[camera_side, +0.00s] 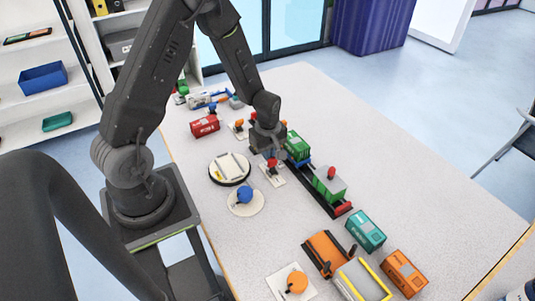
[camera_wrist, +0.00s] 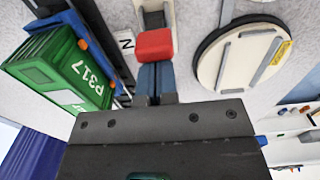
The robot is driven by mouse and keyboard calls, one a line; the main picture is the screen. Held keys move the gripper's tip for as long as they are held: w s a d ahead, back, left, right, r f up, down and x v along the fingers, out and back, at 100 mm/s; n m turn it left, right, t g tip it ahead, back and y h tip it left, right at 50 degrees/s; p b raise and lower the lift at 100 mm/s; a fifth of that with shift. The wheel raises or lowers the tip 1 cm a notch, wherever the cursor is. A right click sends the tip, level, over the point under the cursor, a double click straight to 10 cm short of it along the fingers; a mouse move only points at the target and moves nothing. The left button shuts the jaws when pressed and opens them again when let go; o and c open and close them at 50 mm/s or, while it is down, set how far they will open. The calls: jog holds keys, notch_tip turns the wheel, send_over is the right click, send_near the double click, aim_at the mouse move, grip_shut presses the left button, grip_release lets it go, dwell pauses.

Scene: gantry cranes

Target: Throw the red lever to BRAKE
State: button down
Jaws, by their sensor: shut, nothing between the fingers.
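The red lever (camera_side: 271,163) stands on a small white plate (camera_side: 272,177) on the table. In the wrist view its red knob (camera_wrist: 155,44) is just beyond my fingertips, with a dark slot and pale plate behind it. A label "N" (camera_wrist: 126,41) shows beside the plate; no BRAKE marking is readable. My gripper (camera_wrist: 155,78) is shut and empty, its blue-grey fingers pointing at the knob; I cannot tell whether they touch it. In the side view my gripper (camera_side: 269,151) is right above the lever and partly hides it.
A green P317 container (camera_wrist: 62,68) stands close beside my gripper, on the dark track. A round white turntable (camera_side: 229,168) lies on the other side. A blue knob (camera_side: 244,195) and an orange knob (camera_side: 297,282) are nearer the front. The table's right side (camera_side: 420,190) is clear.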

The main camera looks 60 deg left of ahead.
jog(key=shift+f, duration=0.2)
jog(key=shift+a, duration=0.5)
jog(key=shift+r, duration=0.1)
notch_tip(320, 180, up, 7)
jog(key=shift+r, duration=0.1)
dwell(0.6)
jog(key=s+d+r+m+t, duration=0.2)
jog(key=s+d+r+m, duration=0.4)
jog(key=r+m, duration=0.3)
jog(key=s+d+r+m+t, duration=0.3)
jog(key=s+d+r+m, duration=0.4)
jog(key=r, duration=0.6)
jog(key=shift+s+d+m+t, duration=0.25)
jog(key=shift+s+m+t, duration=0.05)
jog(key=shift+s+m, duration=0.65)
